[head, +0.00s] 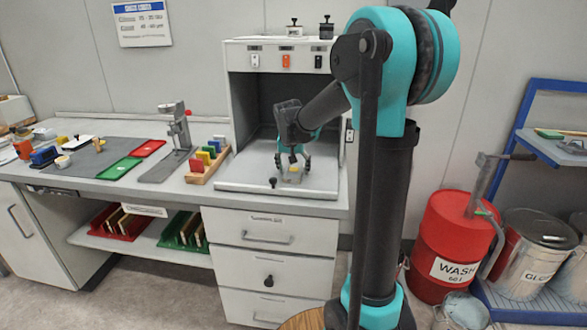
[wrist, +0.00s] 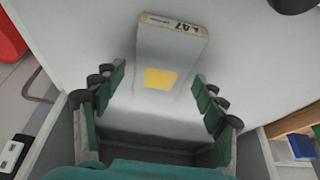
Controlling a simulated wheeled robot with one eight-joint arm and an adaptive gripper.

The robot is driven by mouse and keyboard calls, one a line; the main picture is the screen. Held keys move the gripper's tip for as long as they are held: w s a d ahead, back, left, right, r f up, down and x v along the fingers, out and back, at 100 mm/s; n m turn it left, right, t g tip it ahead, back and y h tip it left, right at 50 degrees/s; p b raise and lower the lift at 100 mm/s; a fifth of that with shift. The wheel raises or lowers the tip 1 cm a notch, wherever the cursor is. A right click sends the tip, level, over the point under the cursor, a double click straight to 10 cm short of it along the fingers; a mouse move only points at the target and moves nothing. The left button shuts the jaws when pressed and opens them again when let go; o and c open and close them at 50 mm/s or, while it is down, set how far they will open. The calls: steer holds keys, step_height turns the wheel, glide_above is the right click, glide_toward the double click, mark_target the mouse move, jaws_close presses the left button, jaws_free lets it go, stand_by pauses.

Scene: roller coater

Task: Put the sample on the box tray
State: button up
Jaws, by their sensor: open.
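The sample, a pale flat piece with a yellow patch and an A7 label, lies ahead of my gripper in the wrist view (wrist: 172,52). In the head view it is a small pale and yellow shape (head: 293,174) at my gripper's tips. My gripper (head: 293,160) is open, its fingers either side of the sample's near part in the wrist view (wrist: 159,90), with visible gaps. The likely box tray is the pale flat floor (head: 240,175) of the open-fronted box, with a dark knob at its front. The sample is over this surface; contact is unclear.
The box's walls and top (head: 238,85) surround the space around my gripper. A wooden rack of coloured pieces (head: 203,177) stands just left, beside a roller stand (head: 178,135). Green (head: 120,168) and red (head: 148,148) trays lie farther left. A red wash drum (head: 450,235) stands right.

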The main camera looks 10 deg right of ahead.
steer(key=v, duration=1.2)
steer(key=shift+r, duration=0.15)
